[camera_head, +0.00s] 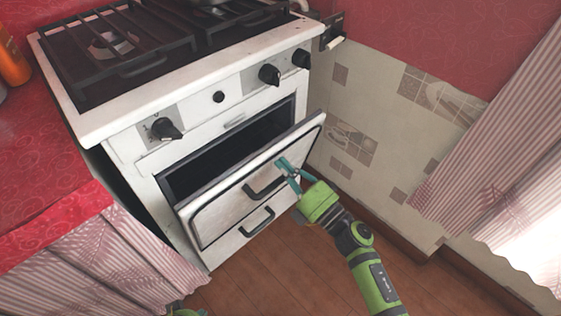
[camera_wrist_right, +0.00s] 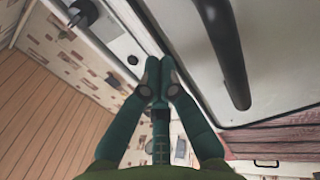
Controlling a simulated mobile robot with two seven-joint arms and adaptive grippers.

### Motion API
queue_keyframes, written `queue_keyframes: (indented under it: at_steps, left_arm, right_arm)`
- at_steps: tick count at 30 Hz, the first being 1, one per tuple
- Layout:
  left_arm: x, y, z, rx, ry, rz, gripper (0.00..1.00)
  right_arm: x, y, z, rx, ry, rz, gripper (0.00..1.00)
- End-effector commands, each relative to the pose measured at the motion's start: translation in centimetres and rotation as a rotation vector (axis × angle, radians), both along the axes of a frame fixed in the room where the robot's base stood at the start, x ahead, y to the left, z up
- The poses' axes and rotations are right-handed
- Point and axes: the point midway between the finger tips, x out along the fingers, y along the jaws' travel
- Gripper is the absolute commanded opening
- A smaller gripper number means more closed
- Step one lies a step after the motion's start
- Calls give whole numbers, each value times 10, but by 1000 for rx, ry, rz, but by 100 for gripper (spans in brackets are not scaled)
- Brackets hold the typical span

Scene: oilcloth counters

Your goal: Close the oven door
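The white oven (camera_head: 215,120) stands at the left-centre of the head view. Its door (camera_head: 222,212) is partly open, tilted out from the top, with a dark gap (camera_head: 225,158) above it. A dark handle (camera_head: 265,189) is on the door's front. My right gripper (camera_head: 284,166) is in front of the door's outer face, beside the handle near the right side. In the right wrist view, its teal fingers (camera_wrist_right: 159,80) come together with nothing visible between them. The door's face (camera_wrist_right: 275,60) and handle (camera_wrist_right: 230,50) lie to their right. Contact with the door is unclear.
A lower drawer handle (camera_head: 257,222) is under the door. Black grates (camera_head: 120,45) top the stove. A red counter (camera_head: 45,170) with a striped curtain stands at left. Wooden floor (camera_head: 290,270) is open at front; a tiled wall (camera_head: 375,120) is at right.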

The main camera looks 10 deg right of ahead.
Motion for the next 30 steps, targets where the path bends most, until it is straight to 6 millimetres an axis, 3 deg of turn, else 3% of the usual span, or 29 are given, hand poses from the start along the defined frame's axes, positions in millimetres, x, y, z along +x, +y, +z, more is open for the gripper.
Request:
queue_keyframes:
  at_steps: [6, 19, 30]
  left_arm:
    - [0, 0, 0, -1, 2, 0, 51]
    - [1, -1, 4, -2, -4, 0, 51]
    - [2, 3, -38, -1, -43, -12, 51]
  right_arm:
    - [12, 9, 3, 0, 1, 0, 0]
    - [14, 10, 6, -2, 4, 1, 0]
    - [32, 25, 16, -39, 62, 3, 0]
